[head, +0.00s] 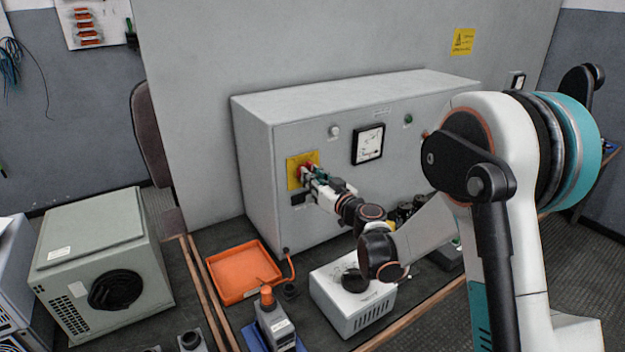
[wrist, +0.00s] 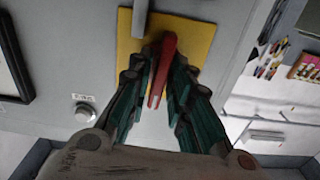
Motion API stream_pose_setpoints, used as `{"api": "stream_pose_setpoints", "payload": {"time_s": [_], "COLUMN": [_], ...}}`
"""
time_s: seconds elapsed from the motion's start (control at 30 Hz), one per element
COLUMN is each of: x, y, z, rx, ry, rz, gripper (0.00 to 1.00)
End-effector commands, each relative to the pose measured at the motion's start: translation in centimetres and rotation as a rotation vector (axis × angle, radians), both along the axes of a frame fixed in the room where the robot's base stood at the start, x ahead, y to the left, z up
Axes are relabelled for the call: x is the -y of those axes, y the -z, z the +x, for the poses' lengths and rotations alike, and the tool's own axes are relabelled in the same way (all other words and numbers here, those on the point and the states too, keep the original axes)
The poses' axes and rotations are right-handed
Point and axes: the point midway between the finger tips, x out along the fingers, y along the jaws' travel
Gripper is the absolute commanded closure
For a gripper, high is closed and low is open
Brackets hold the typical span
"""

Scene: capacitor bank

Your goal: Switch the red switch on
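The red switch (head: 302,170) is on a yellow plate (head: 292,181) on the front of the grey cabinet (head: 263,150). In the wrist view its red handle (wrist: 161,72) stands out from the yellow plate (wrist: 205,40) and runs down the picture between my fingers. My gripper (head: 311,177) is at the switch, and in the wrist view my gripper (wrist: 165,72) has one green-padded finger on each side of the handle. The fingertips close in on the handle and appear to touch it. The handle's base is partly hidden by the fingertips.
A meter (head: 368,144), a white knob (head: 334,131) and a green lamp (head: 408,118) are on the cabinet front. Below are an orange tray (head: 233,283), a white box (head: 340,312) and a grey device with an orange top (head: 273,318). A grey unit (head: 95,235) stands left.

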Motion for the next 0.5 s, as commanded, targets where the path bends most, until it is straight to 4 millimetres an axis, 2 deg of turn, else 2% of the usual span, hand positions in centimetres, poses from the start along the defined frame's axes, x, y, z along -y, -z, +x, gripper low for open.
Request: {"api": "stream_pose_setpoints", "payload": {"time_s": [0.23, 0.3, 0.33, 0.5], "x": [-0.04, -0.03, -0.03, -0.03], "y": [-0.01, -0.01, -0.01, 0.0], "z": [0.04, 0.03, 0.03, 0.02], "rx": [0.0, 0.0, 0.0, 0.0], "ry": [0.0, 0.0, 0.0, 0.0], "rz": [0.0, 0.0, 0.0, 0.0], "gripper": [0.81, 0.97, 1.0, 1.0]}}
